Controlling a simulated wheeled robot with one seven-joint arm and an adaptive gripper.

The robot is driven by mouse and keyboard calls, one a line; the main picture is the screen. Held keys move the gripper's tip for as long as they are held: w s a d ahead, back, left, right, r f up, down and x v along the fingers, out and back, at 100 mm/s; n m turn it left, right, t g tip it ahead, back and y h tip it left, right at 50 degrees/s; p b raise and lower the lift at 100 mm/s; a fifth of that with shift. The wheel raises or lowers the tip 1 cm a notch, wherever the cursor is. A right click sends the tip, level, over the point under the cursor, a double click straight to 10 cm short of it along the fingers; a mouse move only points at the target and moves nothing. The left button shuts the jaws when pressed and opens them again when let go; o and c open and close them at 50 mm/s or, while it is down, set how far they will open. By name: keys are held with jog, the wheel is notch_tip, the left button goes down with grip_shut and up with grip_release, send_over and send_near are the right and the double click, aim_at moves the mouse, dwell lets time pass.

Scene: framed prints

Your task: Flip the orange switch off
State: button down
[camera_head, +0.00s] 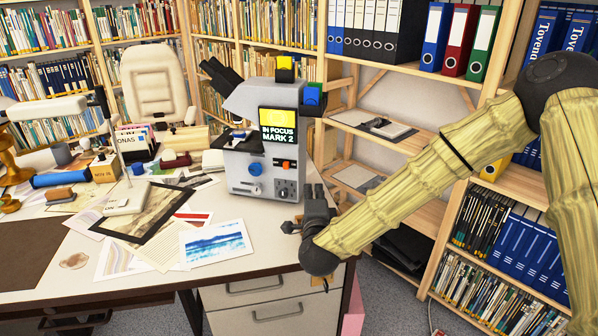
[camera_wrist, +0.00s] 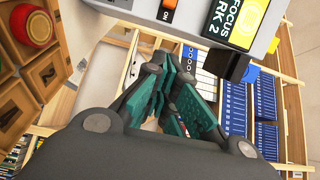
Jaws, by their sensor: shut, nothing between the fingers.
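The orange switch (camera_head: 289,164) is on the right of the front panel of a grey microscope-like machine (camera_head: 262,192) on the desk. Its orange part (camera_wrist: 169,5) also shows at the top edge of the wrist view, partly cut off. Whether it is on or off is too small to tell. My gripper (camera_head: 312,196) is at the machine's lower right side, near the desk's edge and apart from the switch. In the wrist view my gripper (camera_wrist: 177,62) has teal finger pads together, with nothing between them.
The machine has a yellow screen (camera_head: 278,125), a blue knob (camera_head: 255,169) and sockets. A blue seascape print (camera_head: 215,243) and papers lie before it. A white chair (camera_head: 153,82) stands behind the desk. Wooden shelves with binders (camera_head: 462,38) stand behind my arm on the right.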

jog(key=p, duration=0.1)
send_near(292, 165)
jog(key=w+d, duration=0.5)
jog(key=d, duration=0.1)
jog(key=shift+w+a+r, duration=0.1)
jog(key=shift+w+a, duration=0.1)
jog(key=shift+a, duration=0.9)
jog(key=shift+w+a, duration=0.25)
jog(key=shift+a, duration=0.9)
jog(key=shift+a, duration=0.1)
jog(key=shift+w+a, duration=0.2)
jog(key=shift+a, duration=0.8)
jog(key=shift+d, duration=0.15)
